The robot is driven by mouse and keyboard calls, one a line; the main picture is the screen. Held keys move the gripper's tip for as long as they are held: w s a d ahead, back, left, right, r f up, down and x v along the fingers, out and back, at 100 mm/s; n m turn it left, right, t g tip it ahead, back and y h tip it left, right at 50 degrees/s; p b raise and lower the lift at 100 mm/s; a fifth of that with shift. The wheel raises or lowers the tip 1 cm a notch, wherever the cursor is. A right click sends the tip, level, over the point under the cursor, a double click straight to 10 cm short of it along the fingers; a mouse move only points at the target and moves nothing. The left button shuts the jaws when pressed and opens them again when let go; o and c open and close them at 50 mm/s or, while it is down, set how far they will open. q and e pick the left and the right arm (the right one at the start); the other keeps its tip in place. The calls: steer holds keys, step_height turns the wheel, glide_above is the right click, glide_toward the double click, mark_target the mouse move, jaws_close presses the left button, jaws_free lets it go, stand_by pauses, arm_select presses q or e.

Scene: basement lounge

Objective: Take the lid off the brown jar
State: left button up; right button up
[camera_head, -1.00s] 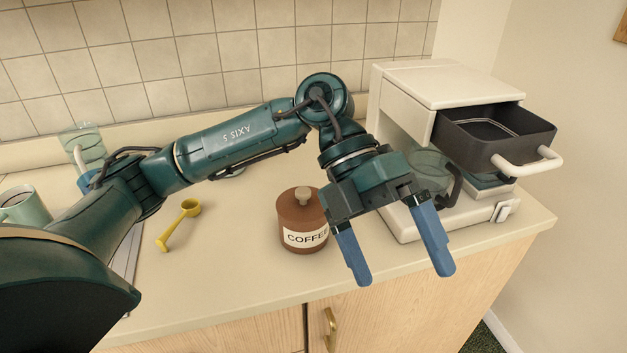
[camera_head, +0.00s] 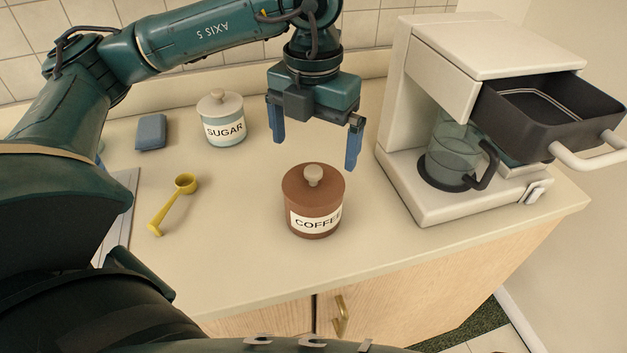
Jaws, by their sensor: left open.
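The brown jar (camera_head: 313,222) stands upright on the counter in the head view and has a white label reading COFFEE. I see no contact with the lid. My right gripper is not in view.
A coffee machine (camera_head: 431,193) with its dark drawer (camera_head: 545,112) pulled out and a glass pot (camera_head: 452,155) stands at the right. A sugar jar (camera_head: 222,121), blue sponge (camera_head: 151,132) and yellow scoop (camera_head: 171,207) are at the left. The counter (camera_head: 240,235) in front is clear.

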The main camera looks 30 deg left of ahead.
mark_target(313, 169)
arm_select(q)
steer(key=shift+s+d+f+p, duration=0.1)
steer(key=shift+f+p, duration=0.4)
steer(key=shift+f, duration=2.5)
steer(key=shift+c, duration=0.4)
steer(key=c, duration=0.6)
steer(key=shift+o, duration=0.2)
